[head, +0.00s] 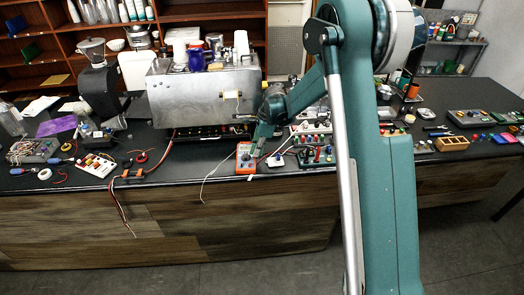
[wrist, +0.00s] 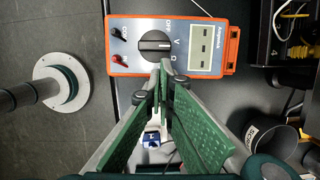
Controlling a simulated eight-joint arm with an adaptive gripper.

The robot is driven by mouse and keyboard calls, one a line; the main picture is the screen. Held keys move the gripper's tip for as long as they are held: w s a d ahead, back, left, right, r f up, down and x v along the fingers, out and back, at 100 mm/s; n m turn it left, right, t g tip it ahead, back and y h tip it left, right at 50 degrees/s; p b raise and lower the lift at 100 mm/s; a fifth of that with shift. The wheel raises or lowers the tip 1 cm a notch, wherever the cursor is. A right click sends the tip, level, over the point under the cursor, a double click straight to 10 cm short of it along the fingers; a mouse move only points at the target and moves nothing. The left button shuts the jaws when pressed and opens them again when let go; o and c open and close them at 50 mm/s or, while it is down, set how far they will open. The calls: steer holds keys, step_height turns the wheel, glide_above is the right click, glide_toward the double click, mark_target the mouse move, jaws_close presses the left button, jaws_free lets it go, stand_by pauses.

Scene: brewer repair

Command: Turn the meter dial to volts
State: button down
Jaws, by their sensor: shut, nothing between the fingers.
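The orange meter (wrist: 225,72) lies flat on the dark counter at the top of the wrist view. Its black dial (wrist: 155,45) carries a pale line lying roughly across the picture, near the printed V; the exact setting is hard to tell. A grey display (wrist: 201,47) is right of the dial. A black plug and a red plug are at its left. My gripper (wrist: 165,70) is shut and empty, its green fingertips together at the meter's edge just below the dial; contact cannot be told. In the head view the meter (head: 245,160) is partly hidden by my gripper (head: 256,148).
A metal brewer (head: 200,98) stands behind and left of the meter. A white terminal board (head: 97,165) and loose wires lie to the left. A board with coloured knobs (head: 317,157) is close on the right. A dark cup (wrist: 268,137) is at the right in the wrist view.

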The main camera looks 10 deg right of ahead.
steer(key=shift+a, duration=0.35)
steer(key=shift+a, duration=0.1)
steer(key=shift+w+a+f+n+b, duration=0.1)
steer(key=shift+w+a+n+b, duration=0.25)
steer(key=shift+n+b, duration=0.5)
steer(key=shift+w+a+b, duration=0.1)
steer(key=shift+b, duration=0.25)
steer(key=shift+s, duration=0.8)
